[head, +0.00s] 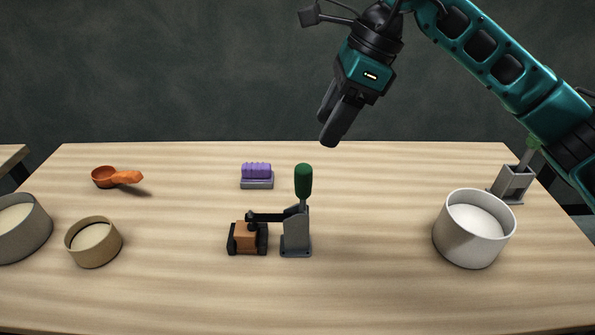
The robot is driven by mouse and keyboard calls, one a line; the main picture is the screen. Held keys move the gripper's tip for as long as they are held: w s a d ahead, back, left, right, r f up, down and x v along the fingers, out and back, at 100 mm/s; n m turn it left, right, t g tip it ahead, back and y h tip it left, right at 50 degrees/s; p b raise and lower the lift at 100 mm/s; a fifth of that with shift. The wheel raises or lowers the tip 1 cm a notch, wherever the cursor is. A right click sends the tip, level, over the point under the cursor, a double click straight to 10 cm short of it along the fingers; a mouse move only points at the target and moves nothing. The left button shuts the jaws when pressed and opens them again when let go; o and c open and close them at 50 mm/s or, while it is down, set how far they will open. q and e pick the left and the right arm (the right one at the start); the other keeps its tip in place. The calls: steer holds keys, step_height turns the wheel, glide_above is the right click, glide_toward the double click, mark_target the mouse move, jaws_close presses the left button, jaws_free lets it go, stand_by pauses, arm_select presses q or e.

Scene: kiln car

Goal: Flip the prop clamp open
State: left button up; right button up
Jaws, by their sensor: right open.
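The prop clamp (297,228) stands on the wooden table near the middle. Its green handle (303,181) points straight up. Its dark arm reaches left, and the tip rests over an orange block (246,236) held in a black cradle. My right gripper (332,130) is above the table's back edge, up and to the right of the handle, with its fingers pointing down. It is open and empty, apart from the clamp. My left gripper is not in view.
A purple ribbed piece (257,170) sits on a grey base behind the clamp. An orange scoop (117,177), a tan bowl (93,242) and a grey bowl (22,228) are at left. A white pot (474,228) and another green-handled grey device (515,180) are at right.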

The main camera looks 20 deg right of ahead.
mark_target(306, 165)
steer(key=x, duration=1.2)
steer(key=shift+a+f, duration=0.2)
jaws_close()
